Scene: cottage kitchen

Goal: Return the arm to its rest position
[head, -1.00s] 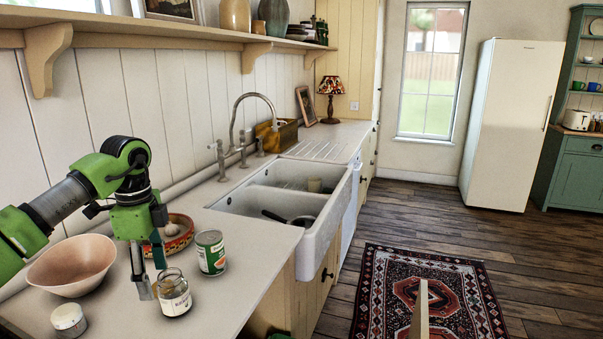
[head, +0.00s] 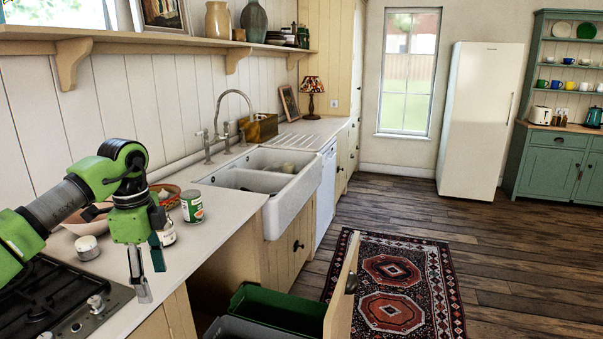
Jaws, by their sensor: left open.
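My left arm comes in from the left with its green links bent at the elbow. My left gripper (head: 150,274) hangs pointing down, its fingers apart and with nothing between them. It shows over the front edge of the white counter (head: 213,243), to the right of the gas hob. A glass jar (head: 168,236) stands on the counter just behind the gripper, partly hidden by it. My right gripper is not in view.
A tin can (head: 192,207), a white-lidded jar (head: 87,247), a pink bowl (head: 90,219) and a patterned bowl (head: 166,194) stand on the counter. The hob (head: 50,297) is at lower left. An open drawer with a green bin (head: 275,306) juts out below. Floor beyond the rug (head: 440,290) is clear.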

